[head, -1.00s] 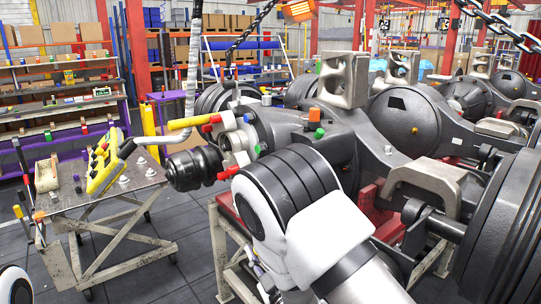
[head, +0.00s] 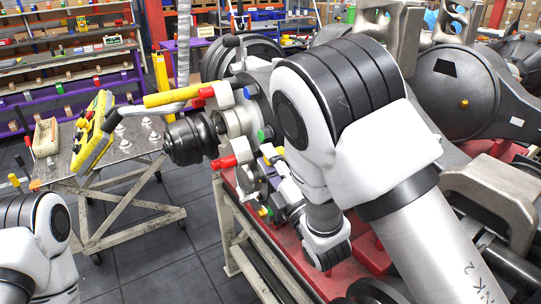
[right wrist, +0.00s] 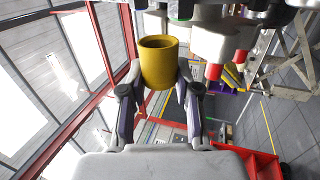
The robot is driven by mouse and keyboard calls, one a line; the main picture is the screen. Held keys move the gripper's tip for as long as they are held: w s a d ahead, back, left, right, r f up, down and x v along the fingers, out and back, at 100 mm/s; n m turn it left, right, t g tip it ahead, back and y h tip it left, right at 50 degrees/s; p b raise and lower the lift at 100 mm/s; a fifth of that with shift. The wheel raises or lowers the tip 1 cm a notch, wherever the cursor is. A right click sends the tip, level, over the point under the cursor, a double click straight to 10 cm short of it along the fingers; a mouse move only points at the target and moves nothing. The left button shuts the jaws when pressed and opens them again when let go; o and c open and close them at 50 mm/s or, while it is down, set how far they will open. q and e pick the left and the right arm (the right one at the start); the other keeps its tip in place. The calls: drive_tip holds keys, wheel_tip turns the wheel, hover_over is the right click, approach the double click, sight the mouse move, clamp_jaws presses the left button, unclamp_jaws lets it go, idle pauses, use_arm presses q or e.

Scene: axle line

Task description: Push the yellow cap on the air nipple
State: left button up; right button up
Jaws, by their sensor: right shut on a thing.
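In the right wrist view, my right gripper (right wrist: 158,88) is shut on a yellow cap (right wrist: 158,65), a hollow cup held with its open end up. Pale metal parts show just above the cap's rim; I cannot tell which is the air nipple or whether the cap touches it. In the head view, my right gripper (head: 275,163) is low beside the near end of the axle (head: 236,122), partly hidden by my forearm.
Red caps (head: 224,163), a green one (head: 262,135) and a blue one (head: 248,92) are on the axle end near the gripper. A yellow-gripped lever (head: 172,98) sticks out left. A metal cart (head: 125,158) stands at the left, with clear floor before it.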

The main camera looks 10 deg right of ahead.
drive_tip(key=shift+s+f, duration=0.15)
drive_tip(key=shift+s, duration=0.05)
use_arm(q)
drive_tip(key=f+b, duration=0.1)
drive_tip(key=w+f+b, duration=0.1)
drive_tip(key=f+b, duration=0.1)
drive_tip(key=shift+a+f, duration=0.15)
drive_tip(key=shift+f, duration=0.15)
use_arm(e)
drive_tip(key=w+d, duration=0.3)
drive_tip(key=d, duration=0.2)
drive_tip(key=shift+d+f, duration=0.2)
drive_tip(key=shift+w, duration=0.2)
use_arm(q)
drive_tip(key=shift+f+b, duration=0.4)
drive_tip(key=shift+b, duration=0.1)
use_arm(e)
drive_tip(key=shift+w+f, duration=0.1)
drive_tip(key=shift+f, duration=0.05)
